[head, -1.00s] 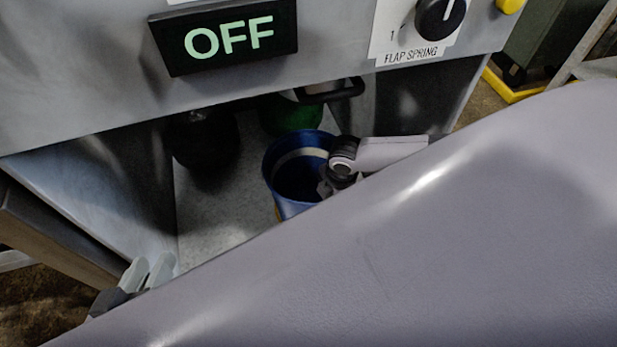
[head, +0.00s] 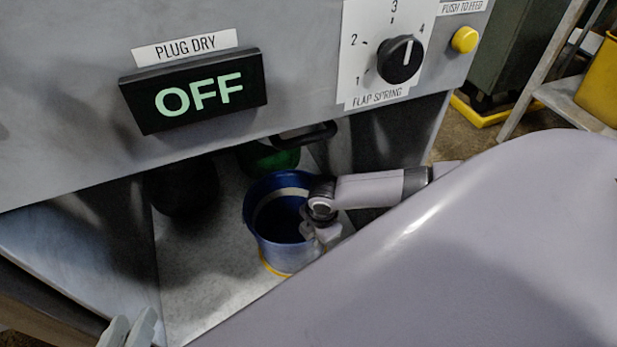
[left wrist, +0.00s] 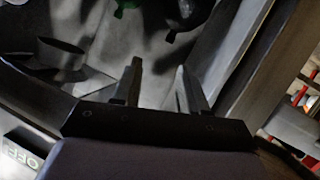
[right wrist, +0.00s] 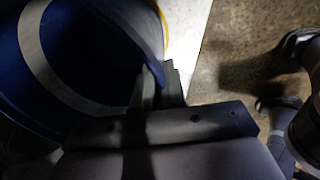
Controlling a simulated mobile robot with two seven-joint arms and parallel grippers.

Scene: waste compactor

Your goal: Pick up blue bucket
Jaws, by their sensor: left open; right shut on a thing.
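The blue bucket (head: 262,228) stands upright in the bay under the machine panel, with a pale band inside and a yellow ring near its base. My right gripper (head: 322,232) is at the bucket's right side. In the right wrist view the fingers (right wrist: 158,88) are shut on the wall of the bucket (right wrist: 90,35). My left gripper (head: 128,332) shows only its fingertips at the lower left of the head view. In the left wrist view its fingers (left wrist: 158,88) are apart and empty. Part of the bucket's front is hidden by my body.
A black bag (head: 180,188) and a green object (head: 268,157) sit behind the bucket. The panel with the OFF display (head: 195,92), dial (head: 400,60) and yellow button (head: 465,39) overhangs the bay. Bare grey bay floor (head: 205,275) lies left of the bucket.

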